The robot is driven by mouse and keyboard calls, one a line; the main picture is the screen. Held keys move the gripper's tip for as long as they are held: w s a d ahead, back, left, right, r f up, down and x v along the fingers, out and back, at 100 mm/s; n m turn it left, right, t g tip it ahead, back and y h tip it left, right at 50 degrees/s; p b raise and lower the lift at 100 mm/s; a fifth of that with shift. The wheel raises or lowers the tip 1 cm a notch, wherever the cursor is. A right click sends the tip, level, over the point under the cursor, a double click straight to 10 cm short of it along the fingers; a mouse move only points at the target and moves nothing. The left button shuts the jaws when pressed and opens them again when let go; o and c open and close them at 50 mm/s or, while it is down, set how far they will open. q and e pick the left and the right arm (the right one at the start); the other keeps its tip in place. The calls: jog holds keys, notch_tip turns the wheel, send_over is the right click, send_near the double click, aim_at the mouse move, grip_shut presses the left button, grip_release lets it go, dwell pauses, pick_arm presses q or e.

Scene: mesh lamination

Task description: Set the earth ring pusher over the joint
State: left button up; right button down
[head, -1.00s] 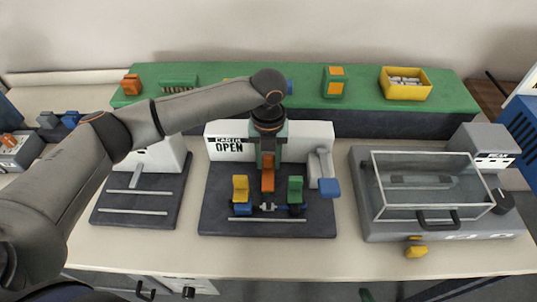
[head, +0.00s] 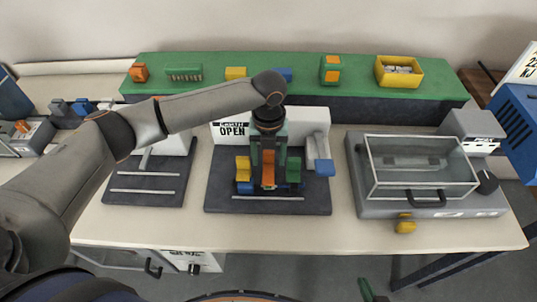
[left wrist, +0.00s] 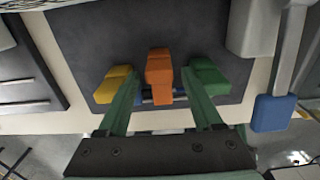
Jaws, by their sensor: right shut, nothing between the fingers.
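The orange pusher (head: 268,170) stands on the dark base plate between a yellow block (head: 243,168) and a green block (head: 293,170). It sits lowered over the blue shaft line, hiding the joint. It also shows in the left wrist view (left wrist: 160,72), with bits of blue shaft (left wrist: 178,97) beside its foot. My left gripper (head: 268,168) is above the pusher, its green fingers (left wrist: 160,90) spread on both sides with visible gaps, so it is open. My right gripper (head: 367,290) shows only as a green tip at the bottom edge, shut and empty.
The white "OPEN" machine (head: 310,125) stands behind, with a blue-ended lever (head: 324,168) to the right. A clear-lidded box (head: 420,165) is further right. A green shelf (head: 205,85) at the back carries blocks and a yellow bin (head: 398,72). The front table strip is free.

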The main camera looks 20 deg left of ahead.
aim_at(268, 165)
pick_arm(q)
jog(key=shift+w+r, duration=0.1)
notch_tip(268, 165, up, 12)
jog(key=shift+r, duration=0.15)
dwell(0.5)
dwell(0.4)
